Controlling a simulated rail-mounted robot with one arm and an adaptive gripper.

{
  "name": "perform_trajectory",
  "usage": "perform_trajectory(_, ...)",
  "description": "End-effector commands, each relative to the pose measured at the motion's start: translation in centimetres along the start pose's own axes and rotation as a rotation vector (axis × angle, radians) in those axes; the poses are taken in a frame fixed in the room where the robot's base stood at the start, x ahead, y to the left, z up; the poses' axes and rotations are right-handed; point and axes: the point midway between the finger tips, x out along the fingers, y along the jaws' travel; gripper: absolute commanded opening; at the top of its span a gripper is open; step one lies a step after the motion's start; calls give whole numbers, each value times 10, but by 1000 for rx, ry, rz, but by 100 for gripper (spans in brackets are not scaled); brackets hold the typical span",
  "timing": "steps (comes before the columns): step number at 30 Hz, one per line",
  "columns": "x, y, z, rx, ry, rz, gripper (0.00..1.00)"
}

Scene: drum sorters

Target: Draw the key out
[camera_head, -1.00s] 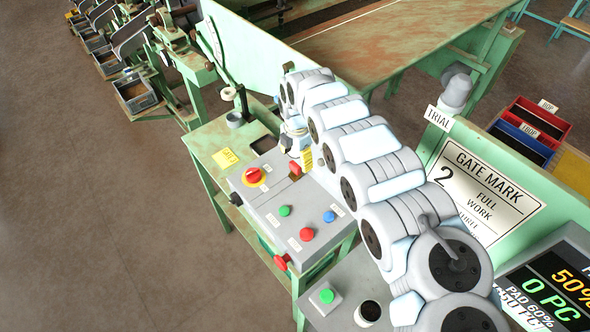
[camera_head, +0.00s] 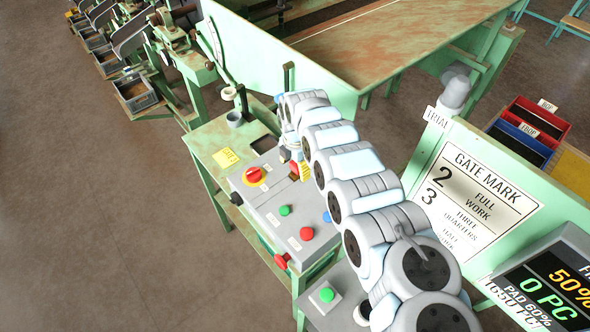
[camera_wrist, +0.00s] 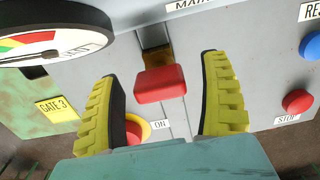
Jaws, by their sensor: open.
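The fingers are open, with a visible gap on each side of the red head. Whether they are level with it in depth is hard to tell. In the head view the red key (camera_head: 294,168) shows only as a small patch beside my gripper, largely hidden by it.
A round gauge (camera_wrist: 50,35) is close to the left finger. A yellow "GATE 3" label (camera_wrist: 57,109) is at left.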

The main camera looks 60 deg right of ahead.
Motion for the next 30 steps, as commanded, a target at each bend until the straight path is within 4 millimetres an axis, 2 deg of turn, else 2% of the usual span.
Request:
perform_trajectory(2, 0, 0, 0, 0, 0, 0, 78)
perform_trajectory(9, 0, 0, 0, 0, 0, 0, 11)
perform_trajectory(10, 0, 0, 0, 0, 0, 0, 7)
perform_trajectory(22, -1, 0, 0, 0, 0, 0, 7)
perform_trajectory(30, -22, 0, 2, 1, -2, 2, 7)
